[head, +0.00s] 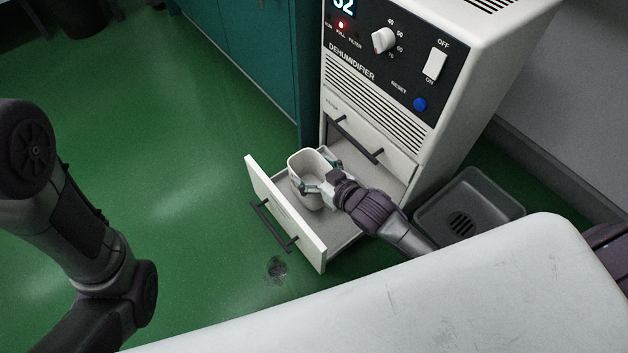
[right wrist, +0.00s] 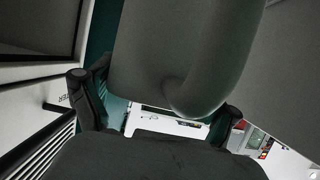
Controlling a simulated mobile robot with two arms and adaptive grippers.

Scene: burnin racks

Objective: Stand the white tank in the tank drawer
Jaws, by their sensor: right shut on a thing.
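The white tank (head: 309,168) is upright, with its open top facing up, in the head view. It is inside the open tank drawer (head: 279,211) of the dehumidifier, near the drawer's front panel. My right gripper (head: 322,180) is shut on the tank, its fingers on either side of it. In the right wrist view the tank (right wrist: 185,50) fills the middle between the two fingers (right wrist: 155,115). Whether the tank's base touches the drawer floor is hidden. My left arm shows at the left of the head view, but its gripper is out of view.
The dehumidifier (head: 375,75) stands behind the drawer, with a closed filter drawer (head: 370,139) above it. A dark grey basin (head: 490,200) with a grate is on the floor to the right. Teal cabinets (head: 245,45) stand behind. Green floor at left is clear, with a drain (head: 277,268).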

